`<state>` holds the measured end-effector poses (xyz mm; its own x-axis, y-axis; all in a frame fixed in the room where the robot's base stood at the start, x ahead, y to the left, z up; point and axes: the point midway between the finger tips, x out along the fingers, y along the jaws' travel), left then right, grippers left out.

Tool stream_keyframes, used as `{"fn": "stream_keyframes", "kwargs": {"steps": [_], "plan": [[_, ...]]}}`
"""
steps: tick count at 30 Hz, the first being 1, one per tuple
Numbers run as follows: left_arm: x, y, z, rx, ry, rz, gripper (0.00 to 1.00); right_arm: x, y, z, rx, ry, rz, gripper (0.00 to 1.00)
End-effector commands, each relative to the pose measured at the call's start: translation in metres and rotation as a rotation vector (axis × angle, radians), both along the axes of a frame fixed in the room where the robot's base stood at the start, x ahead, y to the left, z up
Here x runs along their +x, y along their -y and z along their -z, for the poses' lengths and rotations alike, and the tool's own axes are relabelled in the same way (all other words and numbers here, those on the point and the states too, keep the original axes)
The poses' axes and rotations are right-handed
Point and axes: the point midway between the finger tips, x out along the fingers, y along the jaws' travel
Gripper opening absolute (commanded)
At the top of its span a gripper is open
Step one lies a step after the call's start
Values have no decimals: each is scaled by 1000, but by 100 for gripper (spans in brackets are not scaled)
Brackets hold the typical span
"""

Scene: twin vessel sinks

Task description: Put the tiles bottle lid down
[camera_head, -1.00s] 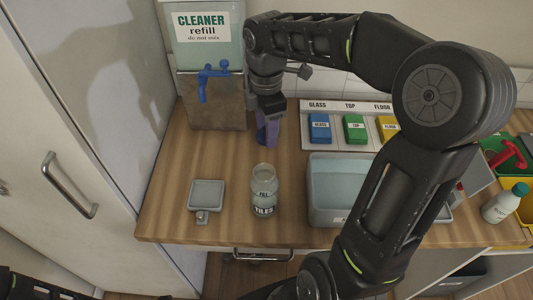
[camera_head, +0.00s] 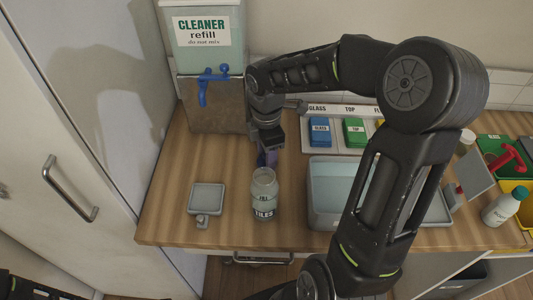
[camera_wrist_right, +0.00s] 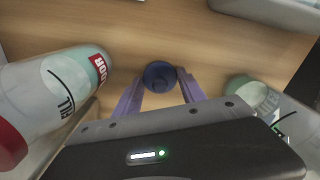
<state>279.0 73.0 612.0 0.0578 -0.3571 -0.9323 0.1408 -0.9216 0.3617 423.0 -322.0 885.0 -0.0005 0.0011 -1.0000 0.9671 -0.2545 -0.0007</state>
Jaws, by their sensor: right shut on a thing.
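The tiles bottle (camera_head: 264,196) stands upright and uncapped on the wooden counter, a dark label reading TILES on its front. My right gripper (camera_head: 267,157) points down just behind the bottle's mouth in the head view. In the right wrist view, my right gripper (camera_wrist_right: 160,88) is shut on a round dark blue lid (camera_wrist_right: 160,73) between its purple fingertips. I cannot tell whether the lid touches the counter. Only a bit of my left arm shows at the bottom left; its gripper is out of frame.
A small grey tray (camera_head: 206,197) lies left of the bottle and a grey tub (camera_head: 325,215) stands right of it. The cleaner refill tank (camera_head: 207,45) is behind. A bottle with a red cap (camera_wrist_right: 12,145) is close by in the wrist view. Bare counter lies front left.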

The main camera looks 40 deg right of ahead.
Motion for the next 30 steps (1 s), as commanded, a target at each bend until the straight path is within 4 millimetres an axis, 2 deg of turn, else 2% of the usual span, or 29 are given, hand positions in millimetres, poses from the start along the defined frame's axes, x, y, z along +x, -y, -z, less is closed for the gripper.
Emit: {"fn": "stream_keyframes", "kwargs": {"steps": [9,10,17,25,30], "plan": [[0,0,3,0,0,0,36,0,0,4,0,0,0,11],[0,0,2,0,0,0,36,0,0,3,0,0,0,49],[0,0,2,0,0,0,36,0,0,2,0,0,0,68],[0,0,1,0,0,0,36,0,0,2,0,0,0,70],[0,0,0,0,0,0,36,1,0,-8,-1,2,0,70]]}}
